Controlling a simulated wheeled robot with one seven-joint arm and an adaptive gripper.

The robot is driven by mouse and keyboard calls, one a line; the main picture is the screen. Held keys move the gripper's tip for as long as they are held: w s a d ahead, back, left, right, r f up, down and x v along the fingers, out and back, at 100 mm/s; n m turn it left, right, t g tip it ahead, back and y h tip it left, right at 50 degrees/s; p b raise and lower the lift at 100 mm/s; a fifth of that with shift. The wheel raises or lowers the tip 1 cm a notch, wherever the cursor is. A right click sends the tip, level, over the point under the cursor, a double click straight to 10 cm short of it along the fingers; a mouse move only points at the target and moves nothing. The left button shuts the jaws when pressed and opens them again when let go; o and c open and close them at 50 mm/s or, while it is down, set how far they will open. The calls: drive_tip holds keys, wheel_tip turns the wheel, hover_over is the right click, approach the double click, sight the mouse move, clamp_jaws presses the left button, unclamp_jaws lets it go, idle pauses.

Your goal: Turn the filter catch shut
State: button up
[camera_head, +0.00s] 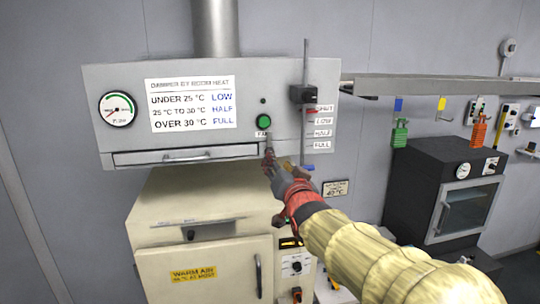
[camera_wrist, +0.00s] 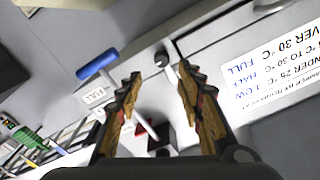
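The filter drawer (camera_head: 190,156) is a long flat front with a bar handle, low on the grey hood. A small dark round knob (camera_wrist: 161,59) at the drawer's end looks like the filter catch; its exact angle is hard to make out. In the head view my gripper hides that spot. My gripper (camera_head: 276,160) is at the hood's lower edge, just right of the drawer and below the green fan button (camera_head: 264,122). In the wrist view its fingers (camera_wrist: 160,73) are apart and empty, with the knob just beyond and between the tips; I see no contact.
The damper lever's blue end (camera_wrist: 97,61) hangs close beside one finger; its black slider (camera_head: 302,94) is higher up. A cream warm-air cabinet (camera_head: 205,205) stands below the hood. A shelf (camera_head: 430,88) and black oven (camera_head: 440,190) are at right.

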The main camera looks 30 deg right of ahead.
sight(270, 145)
drive_tip(key=p+x, duration=0.2)
drive_tip(key=x, duration=0.5)
drive_tip(key=shift+w+a, duration=0.15)
drive_tip(key=shift+w, duration=0.2)
drive_tip(key=shift+f, duration=0.1)
drive_tip(key=shift+c, duration=1.3)
clamp_jaws()
